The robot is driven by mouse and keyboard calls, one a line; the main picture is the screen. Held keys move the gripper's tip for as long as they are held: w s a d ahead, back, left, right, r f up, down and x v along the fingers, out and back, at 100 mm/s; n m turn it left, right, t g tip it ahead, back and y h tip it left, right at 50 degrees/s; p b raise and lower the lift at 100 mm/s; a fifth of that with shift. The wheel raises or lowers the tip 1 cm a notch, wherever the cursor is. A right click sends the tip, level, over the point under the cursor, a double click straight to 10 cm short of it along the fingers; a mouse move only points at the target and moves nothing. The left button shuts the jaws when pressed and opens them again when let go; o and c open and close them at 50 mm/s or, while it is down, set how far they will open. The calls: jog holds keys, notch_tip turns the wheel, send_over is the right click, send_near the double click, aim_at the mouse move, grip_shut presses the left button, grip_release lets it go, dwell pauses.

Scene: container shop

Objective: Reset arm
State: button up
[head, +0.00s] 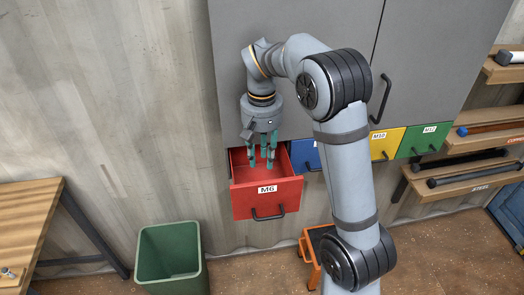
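My arm reaches up and over, and my gripper (262,157) points down over the pulled-out red drawer (268,203) labelled M6. The teal-tipped fingers hang apart, and I see nothing held between them. The fingertips overlap the drawer's opening in the picture; I cannot tell how far they reach into it. The visible part of the drawer's inside looks empty, but the fingers hide some of it.
A grey cabinet (240,50) stands behind, with shut blue (304,153), yellow (388,142) and green (424,140) drawers. A green bin (150,245) and a wooden table (30,215) are at left. Shelves with rods (470,170) are at right. An orange stool (305,247) stands below.

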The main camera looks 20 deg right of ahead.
notch_tip(320, 180, up, 2)
jog(key=shift+r, duration=0.1)
dwell(0.5)
notch_tip(320, 180, down, 13)
jog(key=shift+f+b, duration=0.4)
jog(key=shift+b, duration=0.05)
jog(key=shift+r+p, duration=0.55)
jog(key=shift+r, duration=0.05)
jog(key=shift+f, duration=0.15)
